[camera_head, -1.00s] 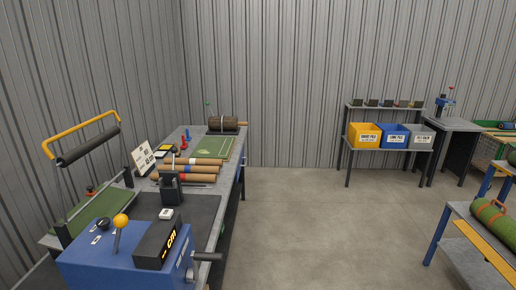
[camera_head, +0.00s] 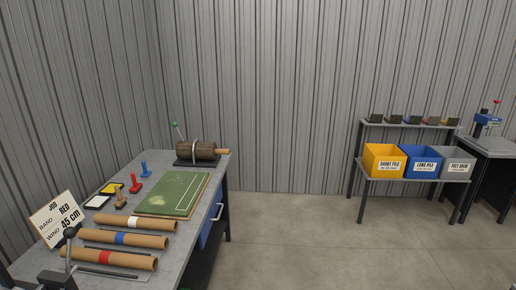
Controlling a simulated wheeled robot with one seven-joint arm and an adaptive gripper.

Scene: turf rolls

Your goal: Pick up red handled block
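A red handled block (camera_head: 136,184) stands upright on the grey workbench (camera_head: 185,250), in the left half of the head view. It is a small stamp-like piece with a knob on a wider base. A similar blue one (camera_head: 145,170) stands just behind it, and a tan one (camera_head: 121,199) stands in front of it. My gripper is not in view.
A green turf board (camera_head: 172,194) lies right of the stamps. Cardboard tubes with white, blue (camera_head: 125,239) and red bands lie in front. A job sign (camera_head: 58,218) stands left. A roll on a stand (camera_head: 196,152) is behind. Open floor (camera_head: 300,240) lies right of the bench.

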